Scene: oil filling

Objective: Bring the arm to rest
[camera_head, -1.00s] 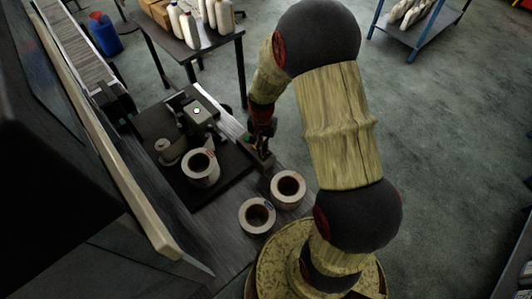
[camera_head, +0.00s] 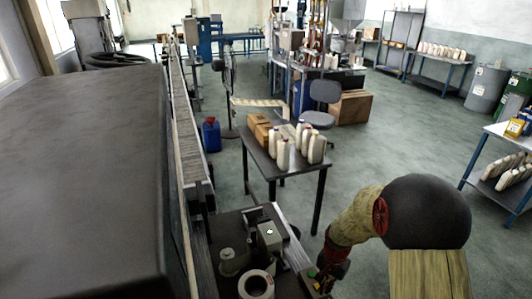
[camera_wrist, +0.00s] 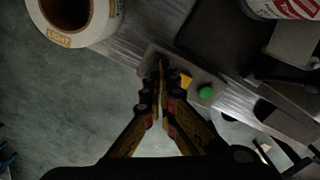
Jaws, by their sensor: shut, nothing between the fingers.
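My arm reaches in from the lower right of the head view, bent at a large dark joint. My gripper (camera_wrist: 162,70) shows in the wrist view with its two fingers together and nothing between them. The fingertips are over a small grey button box (camera_wrist: 206,76) with a green button (camera_wrist: 206,93) and a yellow part beside it. I cannot tell whether they touch the box.
A table (camera_head: 262,160) with several white bottles stands behind. A conveyor (camera_head: 186,125) runs along the left. Floor on the right is clear up to a blue-framed shelf (camera_head: 467,172).

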